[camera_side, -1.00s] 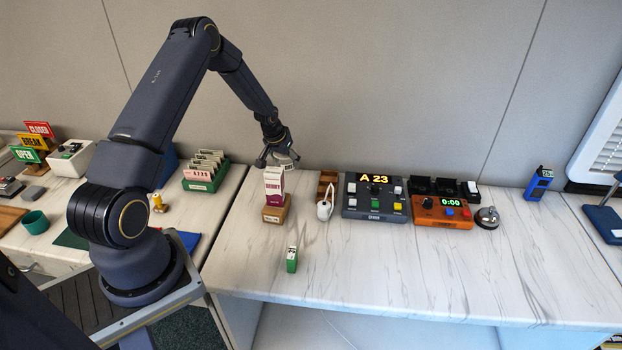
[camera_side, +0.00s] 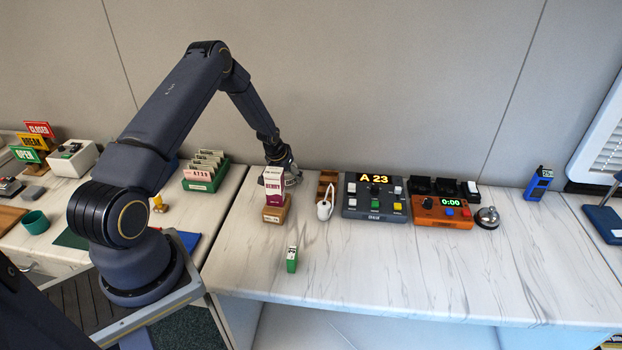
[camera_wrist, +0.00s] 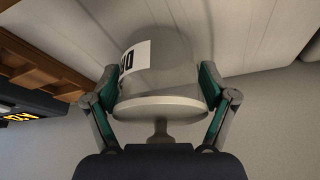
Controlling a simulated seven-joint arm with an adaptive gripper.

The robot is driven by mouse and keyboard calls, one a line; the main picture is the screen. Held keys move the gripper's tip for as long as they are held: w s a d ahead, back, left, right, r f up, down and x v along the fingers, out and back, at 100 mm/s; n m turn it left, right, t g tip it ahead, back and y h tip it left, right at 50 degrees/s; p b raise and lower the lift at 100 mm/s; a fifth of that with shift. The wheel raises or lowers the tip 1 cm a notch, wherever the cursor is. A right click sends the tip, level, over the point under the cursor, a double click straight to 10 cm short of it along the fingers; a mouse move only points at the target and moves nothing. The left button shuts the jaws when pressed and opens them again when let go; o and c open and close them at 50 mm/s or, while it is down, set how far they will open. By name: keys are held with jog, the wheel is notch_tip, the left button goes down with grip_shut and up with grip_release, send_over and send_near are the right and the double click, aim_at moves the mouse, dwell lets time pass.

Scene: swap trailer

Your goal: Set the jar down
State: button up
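A pale grey jar (camera_wrist: 165,75) with a flat lid, a knob and a black-and-white label fills the middle of the wrist view. My gripper (camera_wrist: 158,92) has its two green-padded fingers on either side of the jar and is shut on it. In the side view my gripper (camera_side: 284,178) is low over the back of the marble counter (camera_side: 400,275). It is behind the BERRY carton, which hides part of it and most of the jar. I cannot tell whether the jar's base touches the counter.
The BERRY carton (camera_side: 273,186) stands on a wooden block (camera_side: 274,212) just in front. A white corded device (camera_side: 324,207), a wooden rack (camera_side: 327,182) and the A 23 console (camera_side: 376,197) are to the right. A small green item (camera_side: 291,260) stands in front.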

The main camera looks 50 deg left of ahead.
jog(key=shift+o, duration=0.7)
jog(key=shift+r, duration=0.1)
jog(key=shift+s+r, duration=0.1)
jog(key=shift+r, duration=0.3)
jog(key=s+d+r+m, duration=0.15)
jog(key=d+r, duration=0.25)
jog(key=r, duration=0.5)
jog(key=s+d+r, duration=0.3)
jog(key=d+r, duration=0.1)
jog(key=r, duration=0.5)
jog(key=s+d+r+m, duration=0.1)
jog(key=s+d+r, duration=0.1)
jog(key=d+r, duration=0.5)
jog(key=s+d+r+m, duration=0.1)
jog(key=s+d+r, duration=0.3)
jog(key=s, duration=0.2)
jog(key=s+d+r+t+h, duration=0.1)
jog(key=s+d+r, duration=0.2)
jog(key=s+d, duration=0.2)
jog(key=s+d+r+m+h, duration=0.1)
jog(key=s+d+r, duration=0.3)
jog(key=s, duration=0.5)
jog(key=shift+d+r+m, duration=0.35)
jog(key=shift+d, duration=0.25)
